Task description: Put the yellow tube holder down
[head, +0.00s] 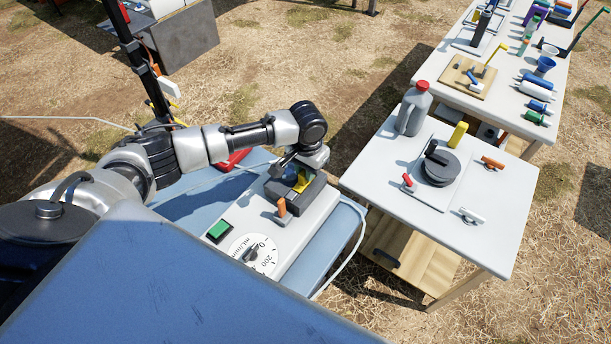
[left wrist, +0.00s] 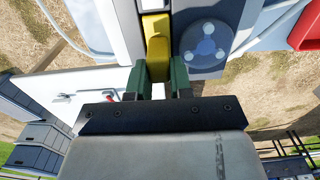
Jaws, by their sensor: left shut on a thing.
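The yellow tube holder (head: 302,181) is at the dark grey pump head (head: 312,200) on top of the white pump (head: 300,226). In the left wrist view the yellow holder (left wrist: 158,48) runs up from between my fingertips, beside the grey block with the round roller disc (left wrist: 206,43). My left gripper (head: 287,166) reaches over the pump head from the left. In its wrist view its two green fingers (left wrist: 160,76) are shut on the yellow holder. The holder's contact with the pump head is partly hidden by my gripper in the head view. My right gripper is not seen.
The pump has an orange-handled lever (head: 281,209), a green button (head: 219,230) and a dial (head: 252,253). It stands on a blue surface (head: 193,208). A white table (head: 379,183) to the right holds a grey jug (head: 413,110) and a black round device (head: 438,166).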

